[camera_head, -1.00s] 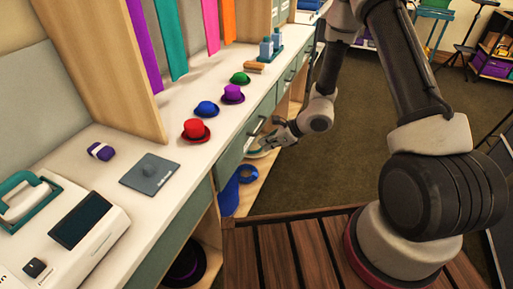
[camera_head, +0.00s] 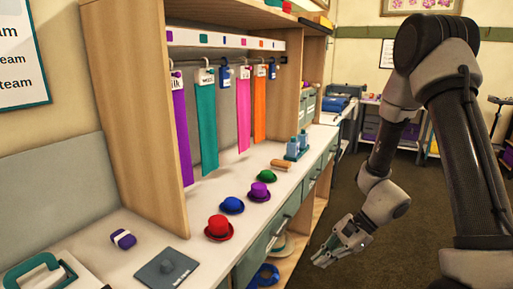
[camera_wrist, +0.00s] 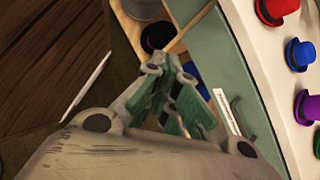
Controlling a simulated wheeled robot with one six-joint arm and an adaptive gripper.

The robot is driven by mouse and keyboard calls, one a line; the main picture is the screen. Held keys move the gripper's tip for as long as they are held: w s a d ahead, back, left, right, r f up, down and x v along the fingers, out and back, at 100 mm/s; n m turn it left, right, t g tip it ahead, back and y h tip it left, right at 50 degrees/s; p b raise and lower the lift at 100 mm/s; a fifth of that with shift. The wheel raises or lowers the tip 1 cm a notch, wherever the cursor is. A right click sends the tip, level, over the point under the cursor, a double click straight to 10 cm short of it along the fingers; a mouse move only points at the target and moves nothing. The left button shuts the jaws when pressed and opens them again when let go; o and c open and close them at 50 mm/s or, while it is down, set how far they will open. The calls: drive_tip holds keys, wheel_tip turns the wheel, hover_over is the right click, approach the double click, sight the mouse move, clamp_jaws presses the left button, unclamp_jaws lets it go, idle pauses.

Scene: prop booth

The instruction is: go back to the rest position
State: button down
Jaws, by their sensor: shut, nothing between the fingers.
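My gripper (camera_head: 325,258) hangs in the air over the floor, to the right of the counter's drawer fronts, in the head view. Its fingers are shut and hold nothing. The wrist view shows the gripper (camera_wrist: 172,62) close up, pointing down past the drawer front (camera_wrist: 225,60). My arm is bent, reaching down from the upper right of the head view.
Red (camera_head: 219,228), blue (camera_head: 232,205), purple (camera_head: 259,192) and green (camera_head: 267,177) hats stand on the counter (camera_head: 190,252). Coloured strips hang behind them from a rail. A grey pad (camera_head: 167,268) lies in front. Open brown floor (camera_head: 400,200) lies to the right.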

drive_tip(key=s+d+r+n+t+h, duration=0.1)
drive_tip(key=s+d+r+n+h, duration=0.2)
drive_tip(key=r, duration=0.6)
drive_tip(key=s+d+r+n+t+h, duration=0.2)
drive_tip(key=s+d+r+n, duration=0.3)
drive_tip(key=d+r, duration=0.3)
drive_tip(key=s+d+r+n+t+h, duration=0.2)
drive_tip(key=s+d+r+n, duration=0.3)
drive_tip(key=r, duration=0.6)
drive_tip(key=shift+d+r+n+h, duration=0.2)
drive_tip(key=shift+d+n+h, duration=0.2)
drive_tip(key=shift+d+h, duration=0.4)
